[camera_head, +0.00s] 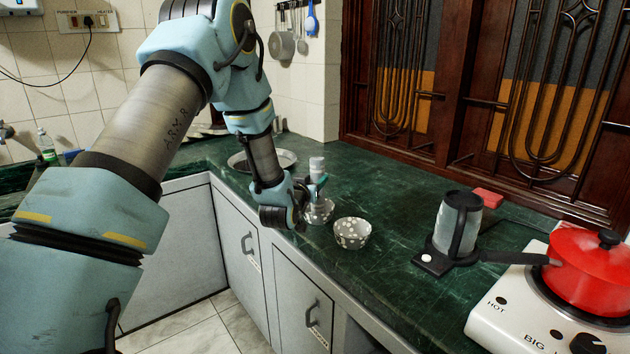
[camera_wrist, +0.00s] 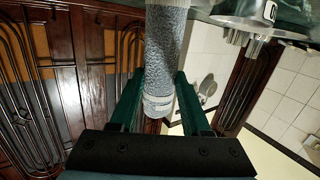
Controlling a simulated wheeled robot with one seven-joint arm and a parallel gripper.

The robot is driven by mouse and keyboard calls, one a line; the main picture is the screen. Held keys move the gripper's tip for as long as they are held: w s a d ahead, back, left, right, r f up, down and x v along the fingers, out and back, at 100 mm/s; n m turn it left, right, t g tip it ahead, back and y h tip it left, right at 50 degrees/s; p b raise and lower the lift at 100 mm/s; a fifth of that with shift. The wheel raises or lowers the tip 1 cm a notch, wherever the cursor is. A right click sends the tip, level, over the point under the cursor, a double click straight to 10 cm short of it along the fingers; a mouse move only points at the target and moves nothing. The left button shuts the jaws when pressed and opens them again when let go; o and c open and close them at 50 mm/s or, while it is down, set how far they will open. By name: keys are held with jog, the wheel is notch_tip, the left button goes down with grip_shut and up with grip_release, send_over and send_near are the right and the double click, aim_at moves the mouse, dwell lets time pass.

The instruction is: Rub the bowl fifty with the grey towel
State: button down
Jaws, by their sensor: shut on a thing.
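My gripper (camera_head: 319,184) is over the counter's front edge, shut on a grey, rough-textured roll that looks like the grey towel (camera_wrist: 166,50). The roll stands between the two green fingers in the wrist view, with a pale banded end. In the head view the towel's pale upper part (camera_head: 316,164) shows above the fingers. A patterned bowl (camera_head: 320,214) sits just below and beside my gripper, partly hidden by it. A second grey bowl with white spots (camera_head: 352,236) stands to its right, upright and empty.
A metal pan or tray (camera_head: 284,158) lies behind my wrist. To the right are a grey jug on a black base (camera_head: 458,225), a red sponge-like block (camera_head: 488,198), and a red pot (camera_head: 588,270) on a white stove (camera_head: 500,318). The counter (camera_head: 400,205) is clear between bowls and jug.

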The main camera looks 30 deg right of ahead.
jog(key=shift+f+b, duration=0.5)
jog(key=shift+b, duration=0.1)
dwell(0.5)
jog(key=shift+d, duration=0.1)
